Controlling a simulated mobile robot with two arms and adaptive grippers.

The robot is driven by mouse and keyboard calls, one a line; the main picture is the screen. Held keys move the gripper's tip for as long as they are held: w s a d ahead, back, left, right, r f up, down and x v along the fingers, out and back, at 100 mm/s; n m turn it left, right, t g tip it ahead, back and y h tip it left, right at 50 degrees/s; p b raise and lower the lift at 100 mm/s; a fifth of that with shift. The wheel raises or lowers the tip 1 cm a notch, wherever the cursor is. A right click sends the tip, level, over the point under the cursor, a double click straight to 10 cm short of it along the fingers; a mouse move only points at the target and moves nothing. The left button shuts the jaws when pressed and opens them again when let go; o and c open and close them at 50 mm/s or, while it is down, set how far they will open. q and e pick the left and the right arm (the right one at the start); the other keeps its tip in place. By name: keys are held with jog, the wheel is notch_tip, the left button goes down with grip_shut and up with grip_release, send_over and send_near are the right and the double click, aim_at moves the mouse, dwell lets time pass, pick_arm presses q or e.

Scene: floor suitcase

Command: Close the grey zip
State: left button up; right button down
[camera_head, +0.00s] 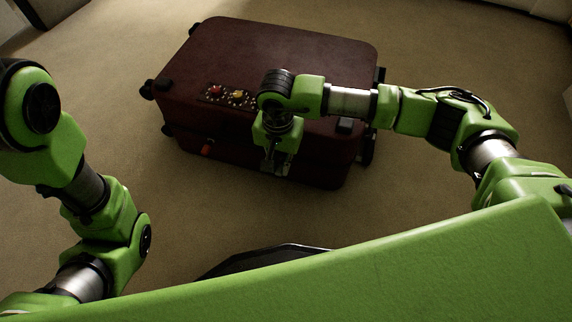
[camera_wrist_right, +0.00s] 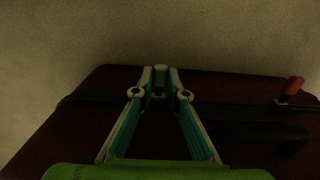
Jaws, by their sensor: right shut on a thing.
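The dark red suitcase (camera_head: 290,60) lies on the floor in front of me; its front side also fills much of the right wrist view (camera_wrist_right: 70,130). My right gripper (camera_head: 271,166) points down at the suitcase's front side, right of its middle. In the right wrist view its fingers (camera_wrist_right: 160,78) come together at the seam, shut on the grey zip (camera_wrist_right: 158,96), which is small, dark and mostly hidden between them. A red zip pull (camera_head: 207,150) sits on the same seam further left; it shows at the right in the wrist view (camera_wrist_right: 293,87). My left gripper is out of view.
A black handle (camera_wrist_right: 262,135) shows near the red pull. Bare beige carpet (camera_head: 450,70) surrounds the suitcase.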

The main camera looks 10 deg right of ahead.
jog(key=shift+w+a, duration=0.2)
jog(key=shift+a, duration=0.25)
jog(key=c, duration=2)
grip_release()
notch_tip(320, 180, up, 12)
